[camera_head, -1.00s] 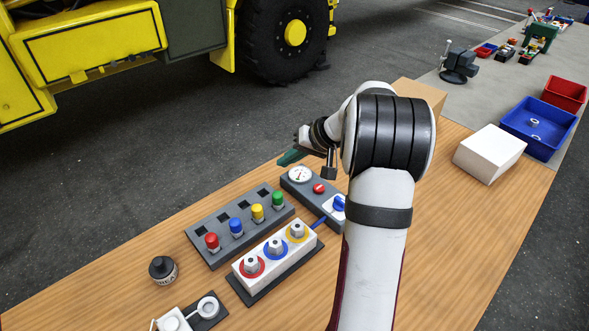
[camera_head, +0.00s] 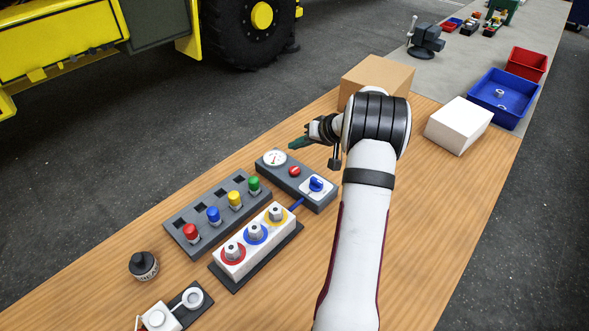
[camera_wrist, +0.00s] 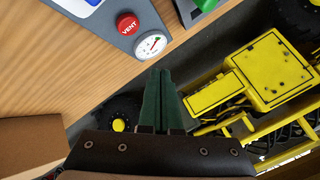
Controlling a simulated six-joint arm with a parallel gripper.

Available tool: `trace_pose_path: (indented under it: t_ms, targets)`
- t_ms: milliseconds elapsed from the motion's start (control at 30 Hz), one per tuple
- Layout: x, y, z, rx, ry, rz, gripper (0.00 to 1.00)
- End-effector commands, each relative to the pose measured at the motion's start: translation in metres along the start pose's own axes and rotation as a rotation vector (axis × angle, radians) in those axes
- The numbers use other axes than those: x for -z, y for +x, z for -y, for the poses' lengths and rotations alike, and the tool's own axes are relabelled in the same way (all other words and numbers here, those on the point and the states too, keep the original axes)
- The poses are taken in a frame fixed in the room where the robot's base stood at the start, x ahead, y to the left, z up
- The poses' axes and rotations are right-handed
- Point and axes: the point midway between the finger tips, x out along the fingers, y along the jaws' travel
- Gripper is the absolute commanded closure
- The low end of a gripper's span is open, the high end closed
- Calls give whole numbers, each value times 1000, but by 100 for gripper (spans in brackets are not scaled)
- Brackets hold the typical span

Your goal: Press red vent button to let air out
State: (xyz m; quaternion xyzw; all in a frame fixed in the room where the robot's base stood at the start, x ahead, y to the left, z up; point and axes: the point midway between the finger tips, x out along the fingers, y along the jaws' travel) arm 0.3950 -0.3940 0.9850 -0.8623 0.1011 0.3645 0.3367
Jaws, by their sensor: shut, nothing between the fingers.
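The red vent button (camera_head: 294,171) sits on a grey panel (camera_head: 318,197), between a round white gauge (camera_head: 274,158) and a blue valve handle (camera_head: 316,184). In the wrist view the red button (camera_wrist: 127,24) reads "VENT", and the gauge (camera_wrist: 151,44) is beside it. My gripper (camera_head: 296,143) is shut and empty, with green fingers, above the gauge end of the panel. In the wrist view its fingertips (camera_wrist: 160,72) appear just below the gauge, apart from the button. I cannot tell the exact height above the panel.
A rack with red, blue, yellow and green caps (camera_head: 207,231) and a white block with three hex fittings (camera_head: 240,268) stand left of the panel. A cardboard box (camera_head: 368,72) and white box (camera_head: 459,125) stand behind and right. A dark jar (camera_head: 144,265) is at left.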

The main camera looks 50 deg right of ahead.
Motion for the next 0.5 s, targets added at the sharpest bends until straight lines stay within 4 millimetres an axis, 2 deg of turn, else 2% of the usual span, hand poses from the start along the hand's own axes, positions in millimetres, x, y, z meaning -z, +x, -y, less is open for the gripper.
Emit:
trace_pose_path:
  t_ms: [300, 500]
  targets:
    - [-24, 32, -23, 0, 2, 2, 100]
    - [-31, 42, -31, 0, 0, 0, 100]
